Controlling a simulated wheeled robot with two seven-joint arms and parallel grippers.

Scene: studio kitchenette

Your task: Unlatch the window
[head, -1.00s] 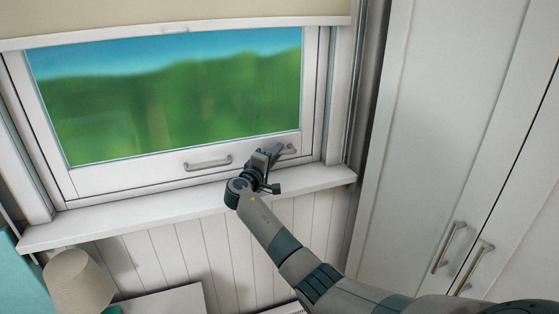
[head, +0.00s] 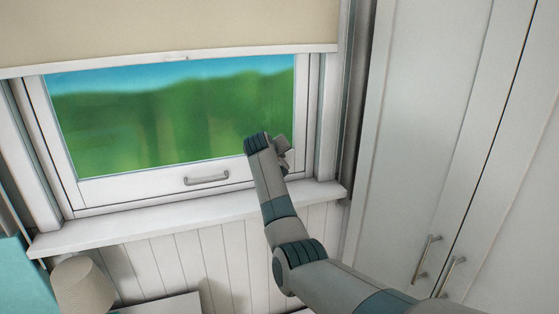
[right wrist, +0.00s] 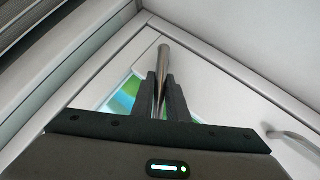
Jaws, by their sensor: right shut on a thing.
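The window (head: 130,186) is a white sash in a white frame, with a grey bar handle (head: 206,178) on its bottom rail. My right gripper (head: 285,152) is at the lower right corner of the sash. In the right wrist view its two dark fingers (right wrist: 163,95) are shut on the metal latch lever (right wrist: 166,58), whose rounded end sticks out beyond them. In the head view the lever is hidden behind my gripper and wrist. The sash looks closed against its frame. My left gripper is in no view.
A beige blind (head: 160,30) covers the top of the window. A white sill (head: 150,226) runs below it. A tall white cabinet (head: 415,130) with two bar handles stands close on the right. A lampshade (head: 82,285) is at the lower left.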

